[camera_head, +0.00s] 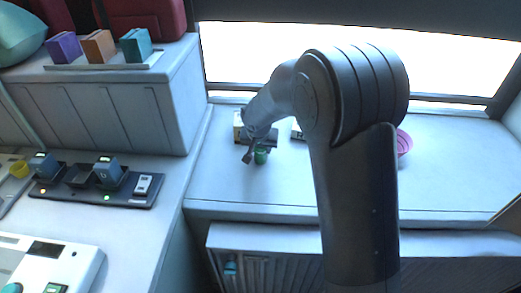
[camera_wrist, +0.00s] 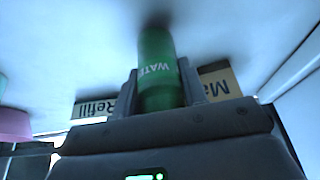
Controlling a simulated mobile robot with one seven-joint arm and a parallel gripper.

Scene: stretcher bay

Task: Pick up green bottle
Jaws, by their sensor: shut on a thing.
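The green bottle (camera_wrist: 157,62) stands between the two fingers of my gripper (camera_wrist: 158,92) in the wrist view, with white "WATE" lettering showing on its side. My gripper is shut on it. My gripper (camera_head: 255,152) is partly hidden there by my own arm.
Boxes lie close by: one marked "Refill" (camera_wrist: 95,107) and one marked "Ma" (camera_wrist: 220,82). A pink bowl-like thing (camera_head: 404,142) is to the right, behind my arm. A window is behind the counter. A side counter with a charger strip (camera_head: 130,199) is at left.

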